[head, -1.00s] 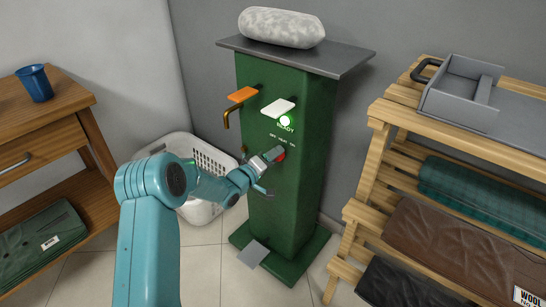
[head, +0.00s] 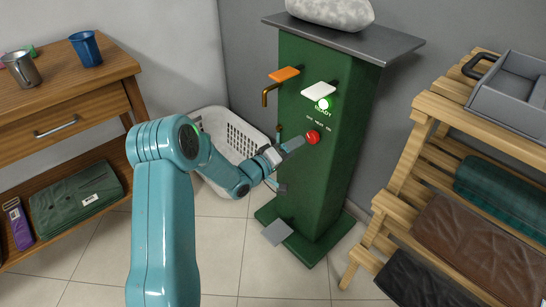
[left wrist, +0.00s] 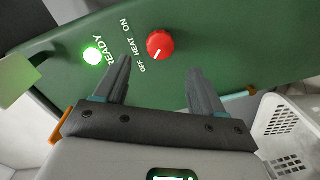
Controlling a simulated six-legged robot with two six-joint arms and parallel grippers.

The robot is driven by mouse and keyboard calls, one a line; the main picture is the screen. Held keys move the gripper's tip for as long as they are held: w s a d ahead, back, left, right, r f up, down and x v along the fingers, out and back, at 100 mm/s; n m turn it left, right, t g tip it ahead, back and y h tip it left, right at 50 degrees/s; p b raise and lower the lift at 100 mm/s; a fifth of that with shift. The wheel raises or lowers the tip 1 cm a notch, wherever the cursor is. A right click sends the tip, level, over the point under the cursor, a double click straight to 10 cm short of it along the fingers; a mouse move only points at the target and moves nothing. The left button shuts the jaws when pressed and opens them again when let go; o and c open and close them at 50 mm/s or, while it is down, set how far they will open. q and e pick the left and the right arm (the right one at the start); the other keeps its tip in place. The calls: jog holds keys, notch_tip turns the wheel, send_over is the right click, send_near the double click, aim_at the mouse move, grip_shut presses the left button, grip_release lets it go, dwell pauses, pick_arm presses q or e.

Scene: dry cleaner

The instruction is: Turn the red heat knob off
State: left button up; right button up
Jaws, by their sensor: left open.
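The red heat knob (head: 313,137) is on the upper front of the green cabinet (head: 325,180), below the lit green READY lamp (head: 323,104). In the left wrist view the knob (left wrist: 160,44) shows a white mark that points roughly to the OFF end of the OFF, HEAT, ON labels (left wrist: 134,47). My left gripper (head: 286,166) is open and empty, a little in front of the cabinet and left of the knob. In the left wrist view its two fingers (left wrist: 158,70) are spread, and the knob lies beyond them, untouched. My right gripper is not in view.
An orange lever (head: 285,74), a white lever (head: 319,89) and a brass spout (head: 268,95) stick out near the knob. A white basket (head: 238,135) stands behind my arm. A wooden table (head: 75,100) is left and a slatted rack (head: 405,165) right.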

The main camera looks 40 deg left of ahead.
pick_arm(q)
jog(key=s, duration=0.9)
jog(key=shift+a+r+p, duration=0.25)
jog(key=shift+a+p, duration=0.1)
jog(key=shift+p, duration=0.1)
jog(key=w+d+f+m+g+h, duration=0.15)
jog(key=d+f, duration=0.35)
jog(key=d, duration=0.7)
jog(key=d+f+g+h, duration=0.3)
jog(key=d+f, duration=0.2)
jog(key=d, duration=0.6)
jog(key=s+d+f+m+g, duration=0.3)
jog(key=s+d+f+g, duration=0.2)
jog(key=s+d+f, duration=0.25)
jog(key=s+f+m+g+y, duration=0.1)
jog(key=s+f+m+g, duration=0.2)
jog(key=s, duration=0.4)
jog(key=s+f+m+g+y, duration=0.1)
jog(key=s+f+g, duration=0.25)
jog(key=s, duration=0.35)
notch_tip(320, 180, up, 21)
jog(key=m+g+p, duration=0.1)
jog(key=p, duration=1.9)
jog(key=shift+s+a+p, duration=0.2)
jog(key=shift+s+p, duration=0.1)
jog(key=shift+p, duration=0.1)
